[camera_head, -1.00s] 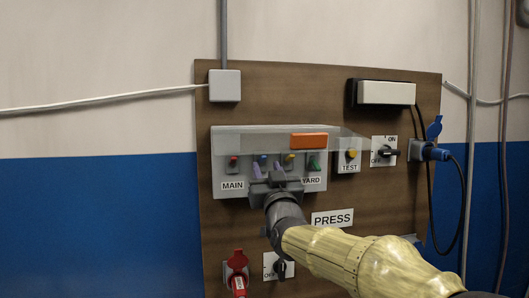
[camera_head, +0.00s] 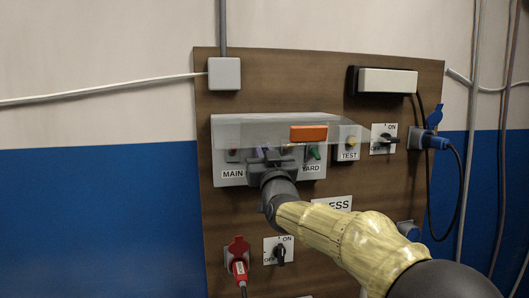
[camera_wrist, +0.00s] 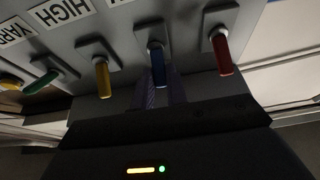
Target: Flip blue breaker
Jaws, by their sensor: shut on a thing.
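The blue breaker lever (camera_wrist: 157,62) shows in the wrist view, between the red lever (camera_wrist: 221,52) and the yellow lever (camera_wrist: 102,76). It hangs down toward my gripper (camera_wrist: 162,92), whose purple fingers are shut on it. In the head view my gripper (camera_head: 271,158) reaches the breaker box (camera_head: 229,164) from below and mostly hides the blue lever. A clear cover (camera_head: 255,130) with an orange handle (camera_head: 309,133) juts out above the levers and my fingers.
A green lever (camera_wrist: 42,82) is beyond the yellow one. Right of the box are a TEST button (camera_head: 350,143), an ON/OFF switch (camera_head: 384,139) and a blue plug (camera_head: 434,141). A red plug (camera_head: 239,266) and another switch (camera_head: 280,253) are below.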

